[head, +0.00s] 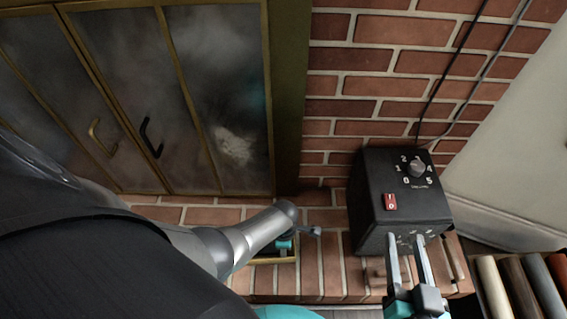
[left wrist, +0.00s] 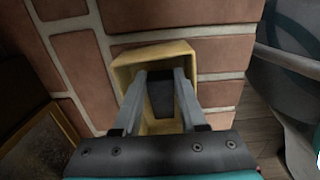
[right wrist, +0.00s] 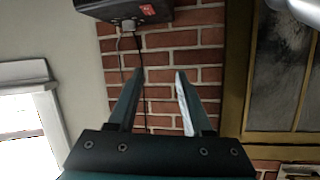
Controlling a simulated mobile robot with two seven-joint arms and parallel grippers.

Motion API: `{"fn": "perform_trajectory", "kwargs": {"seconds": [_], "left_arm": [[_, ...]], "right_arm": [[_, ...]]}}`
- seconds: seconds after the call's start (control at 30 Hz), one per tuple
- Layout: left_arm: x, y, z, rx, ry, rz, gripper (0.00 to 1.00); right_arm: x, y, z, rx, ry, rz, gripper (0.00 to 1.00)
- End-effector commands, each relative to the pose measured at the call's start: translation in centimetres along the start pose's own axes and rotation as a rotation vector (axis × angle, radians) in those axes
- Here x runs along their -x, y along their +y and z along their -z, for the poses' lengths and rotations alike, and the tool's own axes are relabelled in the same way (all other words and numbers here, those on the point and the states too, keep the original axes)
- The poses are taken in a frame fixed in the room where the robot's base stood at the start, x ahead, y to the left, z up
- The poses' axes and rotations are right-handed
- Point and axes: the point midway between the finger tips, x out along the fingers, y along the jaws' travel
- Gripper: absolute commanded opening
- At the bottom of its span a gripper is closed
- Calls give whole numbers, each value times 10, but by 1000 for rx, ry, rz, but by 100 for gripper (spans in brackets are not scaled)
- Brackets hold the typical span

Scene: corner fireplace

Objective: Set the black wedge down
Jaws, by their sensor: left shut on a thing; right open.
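In the left wrist view my left gripper (left wrist: 163,78) is shut on the black wedge (left wrist: 161,100). The wedge is held over or inside a yellow open-topped tray (left wrist: 188,49); I cannot tell whether it touches the tray's floor. In the head view the tray (head: 296,258) is on the brick hearth, partly hidden by my left arm. My left gripper (head: 285,245) is mostly covered there, and the wedge cannot be made out. My right gripper (head: 405,238) is open and empty, in front of the black control box; it also shows open in the right wrist view (right wrist: 157,76).
The black control box (head: 375,195) with a dial and red switch stands on the brick hearth (head: 332,270), against the brick wall (head: 365,85). Its cable runs up the wall. Glass fireplace doors (head: 120,60) are at left. Several coloured rolls or spines (head: 520,288) are at lower right.

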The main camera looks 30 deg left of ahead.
Motion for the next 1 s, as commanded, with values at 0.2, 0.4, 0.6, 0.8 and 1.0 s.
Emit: {"fn": "perform_trajectory", "kwargs": {"seconds": [0.2,0.4,0.6,0.8,1.0], "left_arm": [[-2,0,0,-1,0,0,54],[-2,0,0,0,0,0,54],[1,0,0,0,0,1,54],[9,-1,0,0,0,1,54],[17,-1,0,-1,0,1,54]], "right_arm": [[0,-2,0,-6,21,6,50],[0,-2,0,-5,21,6,50],[0,1,0,1,-8,-2,50],[1,9,-3,19,-103,-24,50],[6,21,-9,34,-221,-55,50]]}}
